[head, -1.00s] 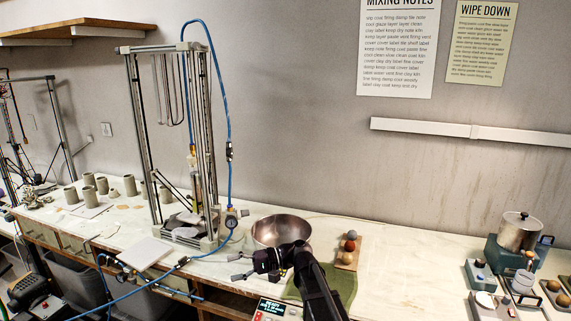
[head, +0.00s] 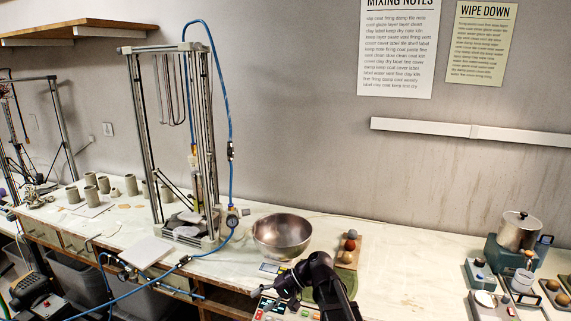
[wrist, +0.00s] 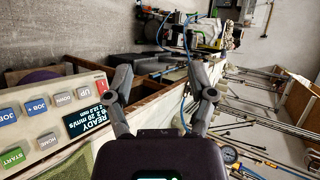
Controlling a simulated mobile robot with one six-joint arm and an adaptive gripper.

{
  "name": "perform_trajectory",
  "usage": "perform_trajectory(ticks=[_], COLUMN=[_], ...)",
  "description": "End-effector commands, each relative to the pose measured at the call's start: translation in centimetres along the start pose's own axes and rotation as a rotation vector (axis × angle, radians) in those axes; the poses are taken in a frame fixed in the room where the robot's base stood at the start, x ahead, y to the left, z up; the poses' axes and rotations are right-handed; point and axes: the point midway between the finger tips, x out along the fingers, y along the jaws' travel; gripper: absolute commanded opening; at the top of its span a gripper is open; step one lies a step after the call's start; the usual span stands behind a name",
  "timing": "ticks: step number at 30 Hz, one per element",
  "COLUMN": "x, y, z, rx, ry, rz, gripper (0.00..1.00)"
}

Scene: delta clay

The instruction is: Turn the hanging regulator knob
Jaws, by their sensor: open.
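A blue hose (wrist: 188,60) passes behind the fingers in that view.
A button panel (wrist: 55,112) is close to the left finger. A white slab (head: 146,252) lies near the bench edge.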

Motion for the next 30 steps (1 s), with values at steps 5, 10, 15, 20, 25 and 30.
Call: perform_trajectory(ticks=[5,10,15,20,25,30], x=[-1.8,-4.1,-7.1,-10.1,-12.5,-13.4], y=[5.2,9.9,14.3,17.6,19.7,20.3], z=[2.1,3.9,6.0,8.0,9.5,10.0], rx=[0.006,0.015,0.025,0.036,0.046,0.049], ry=[0.058,0.102,0.139,0.160,0.171,0.174], rz=[0.215,0.423,0.633,0.816,0.950,1.003], gripper=[0.71,0.71,0.71,0.71,0.71,0.71])
